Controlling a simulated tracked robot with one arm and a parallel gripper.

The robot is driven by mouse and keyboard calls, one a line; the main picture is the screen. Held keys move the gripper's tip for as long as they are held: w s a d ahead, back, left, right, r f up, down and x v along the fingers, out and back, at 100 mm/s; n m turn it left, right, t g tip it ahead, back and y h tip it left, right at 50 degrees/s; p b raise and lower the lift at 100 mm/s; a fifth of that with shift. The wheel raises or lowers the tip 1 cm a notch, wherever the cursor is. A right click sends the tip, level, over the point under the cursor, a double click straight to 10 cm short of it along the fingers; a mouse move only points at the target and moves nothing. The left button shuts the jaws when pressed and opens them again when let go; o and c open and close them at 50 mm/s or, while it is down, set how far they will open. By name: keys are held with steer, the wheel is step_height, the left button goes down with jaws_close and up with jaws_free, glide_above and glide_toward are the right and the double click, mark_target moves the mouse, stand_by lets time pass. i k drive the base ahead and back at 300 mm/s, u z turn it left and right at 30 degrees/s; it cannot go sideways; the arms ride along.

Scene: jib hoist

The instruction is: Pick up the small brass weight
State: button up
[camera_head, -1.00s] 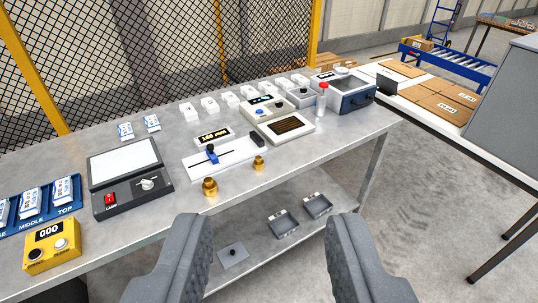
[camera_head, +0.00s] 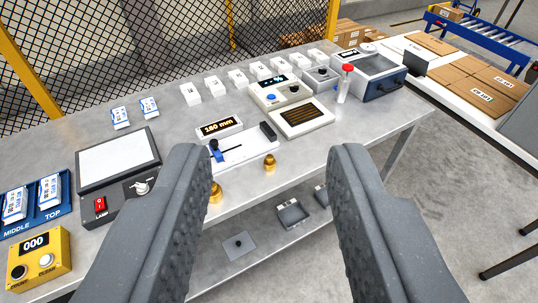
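The small brass weight (camera_head: 269,162) stands upright near the front edge of the metal table, to the right of a larger brass weight (camera_head: 216,193). The larger one is partly hidden behind my left finger. My gripper (camera_head: 267,165) is open and empty, its two grey fingers reaching up from the bottom of the picture. In the picture the small weight shows in the gap between the fingertips, closer to the left one. The fingers appear nearer the camera than the weight, and no contact shows.
A white slide gauge (camera_head: 245,148) with a "180 mm" display lies just behind the weights. A beige device (camera_head: 295,113) and a clear red-capped tube (camera_head: 345,83) stand farther back right. A light panel (camera_head: 117,158) and a yellow counter (camera_head: 40,258) are left. A shelf (camera_head: 262,248) lies below.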

mark_target(270, 163)
steer(key=z, duration=0.05)
steer(key=k, duration=0.6)
steer(key=z, duration=0.5)
steer(key=i, duration=1.75)
steer(key=u, duration=0.4)
